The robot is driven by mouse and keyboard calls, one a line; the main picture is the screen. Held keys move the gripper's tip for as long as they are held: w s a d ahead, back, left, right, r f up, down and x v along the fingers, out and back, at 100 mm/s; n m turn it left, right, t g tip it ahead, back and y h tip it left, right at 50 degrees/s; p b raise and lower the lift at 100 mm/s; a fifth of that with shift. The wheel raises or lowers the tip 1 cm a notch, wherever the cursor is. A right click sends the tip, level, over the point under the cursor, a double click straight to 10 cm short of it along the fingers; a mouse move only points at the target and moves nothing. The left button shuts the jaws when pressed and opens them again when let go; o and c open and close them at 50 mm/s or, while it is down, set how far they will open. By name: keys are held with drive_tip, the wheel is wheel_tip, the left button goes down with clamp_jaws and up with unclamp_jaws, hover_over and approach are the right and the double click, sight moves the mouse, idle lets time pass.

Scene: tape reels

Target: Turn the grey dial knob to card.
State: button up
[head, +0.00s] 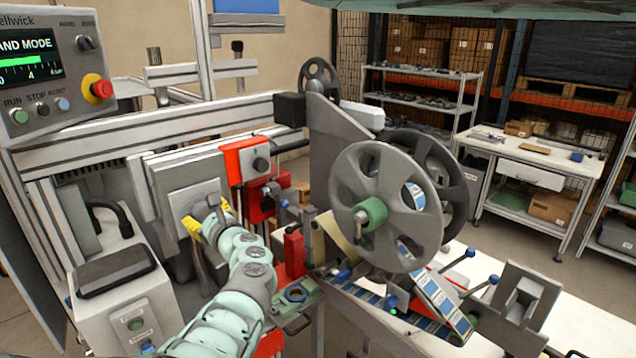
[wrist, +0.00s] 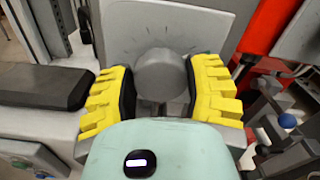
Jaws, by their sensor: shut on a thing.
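The grey dial knob (wrist: 161,74) sits on a grey panel, with faint tick marks around it; I cannot read any label or the setting it points to. My gripper (wrist: 160,88) has its yellow fingers with black pads on either side of the knob, shut on it. In the head view my gripper (head: 207,222) reaches the grey panel (head: 190,178) on the machine front. There my own wrist and fingers hide most of the knob.
A grey box (head: 115,275) with a black top stands at left. Large tape reels (head: 350,195) stand to the right. A control box with a red stop button (head: 98,88) is upper left.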

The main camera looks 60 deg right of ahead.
drive_tip(key=shift+m+p, duration=0.3)
drive_tip(key=shift+m, duration=0.5)
drive_tip(key=o, duration=1.2)
drive_tip(key=shift+s, duration=0.15)
drive_tip(key=v, duration=1.1)
drive_tip(key=shift+s, duration=0.4)
drive_tip(key=shift+a, duration=0.15)
